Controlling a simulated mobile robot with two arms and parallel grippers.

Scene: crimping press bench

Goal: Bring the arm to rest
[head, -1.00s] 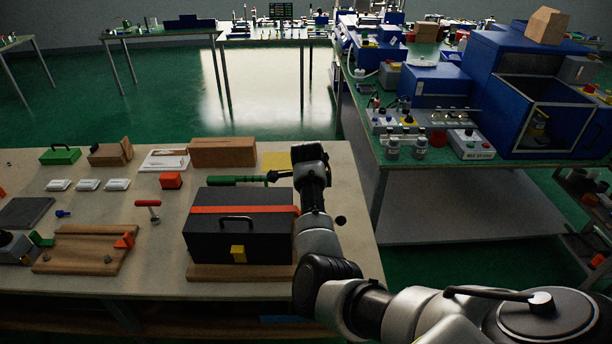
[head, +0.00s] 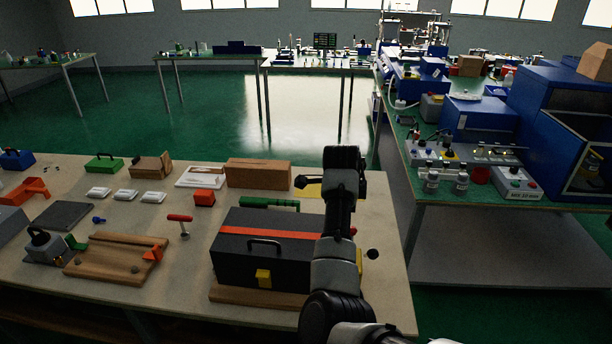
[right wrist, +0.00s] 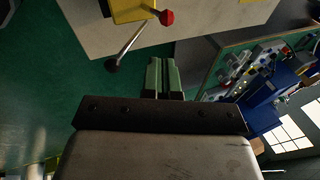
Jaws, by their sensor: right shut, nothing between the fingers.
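My right arm (head: 335,260) comes up from the bottom of the head view, right of middle, and its wrist end stands in front of the bench's right part. It hides the right end of the black toolbox (head: 245,266). The fingers are not clear there. In the right wrist view my right gripper (right wrist: 165,66) shows two green-grey fingers close together, shut and empty. My left gripper is not in view.
The pale bench (head: 200,304) holds a wooden block (head: 259,173), a red-handled tool (head: 181,219) and a wooden fixture (head: 115,257). A rod with a red ball (right wrist: 167,18) lies near the fingers in the wrist view. A machine table (head: 500,197) stands right, with floor between.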

